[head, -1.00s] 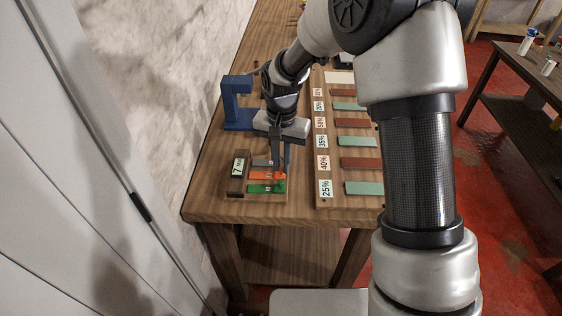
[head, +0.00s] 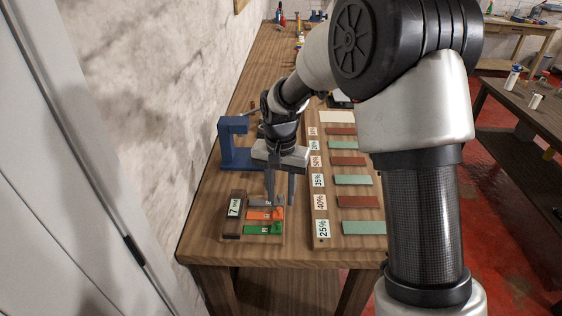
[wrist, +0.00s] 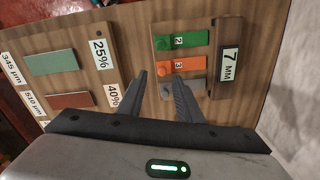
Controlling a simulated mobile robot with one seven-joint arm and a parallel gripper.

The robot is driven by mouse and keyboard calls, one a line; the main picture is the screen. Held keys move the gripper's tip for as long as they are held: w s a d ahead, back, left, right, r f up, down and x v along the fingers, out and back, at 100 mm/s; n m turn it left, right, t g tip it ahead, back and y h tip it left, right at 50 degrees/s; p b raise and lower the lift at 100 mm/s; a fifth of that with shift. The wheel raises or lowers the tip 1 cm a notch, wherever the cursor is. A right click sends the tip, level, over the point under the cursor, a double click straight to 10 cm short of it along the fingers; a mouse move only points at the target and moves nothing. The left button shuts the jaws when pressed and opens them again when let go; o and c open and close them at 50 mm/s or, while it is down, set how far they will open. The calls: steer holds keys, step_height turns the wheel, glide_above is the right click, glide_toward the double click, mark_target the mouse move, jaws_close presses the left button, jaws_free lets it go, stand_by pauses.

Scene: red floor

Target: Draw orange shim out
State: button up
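The orange shim (head: 262,215) lies in a small wooden holder labelled "7 MM", between a green shim (head: 262,230) and a grey shim (head: 260,202). In the wrist view the orange shim (wrist: 184,65) shows a "3" and a dark hole near its free end. My gripper (head: 281,203) points down at the free-end side of the shims. Its fingers are apart with nothing visible between them. In the wrist view my gripper (wrist: 159,76) has one finger overlapping the grey shim, close to the orange shim's end; whether it touches cannot be told.
A long wooden board (head: 321,243) with percent labels and red and green plates lies to the right. A blue stand (head: 234,145) is behind the holder at left. The wall borders the table (head: 205,240) on the left.

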step_height(320, 180, up, 14)
steer(key=shift+p, duration=0.4)
steer(key=s+d+r+n+t+p, duration=0.1)
steer(key=s+d+r+t+p, duration=0.1)
steer(key=s+d+r, duration=0.2)
steer(key=s+d+r+n+t+p, duration=0.1)
steer(key=s+d+r, duration=0.3)
steer(key=s, duration=0.7)
steer(key=s+d+r+n+t+p, duration=0.1)
steer(key=s+d+r, duration=0.3)
steer(key=s, duration=0.4)
steer(key=shift+d+r+t+p, duration=0.35)
steer(key=shift+d+t+p, duration=0.45)
steer(key=shift+d+p, duration=0.1)
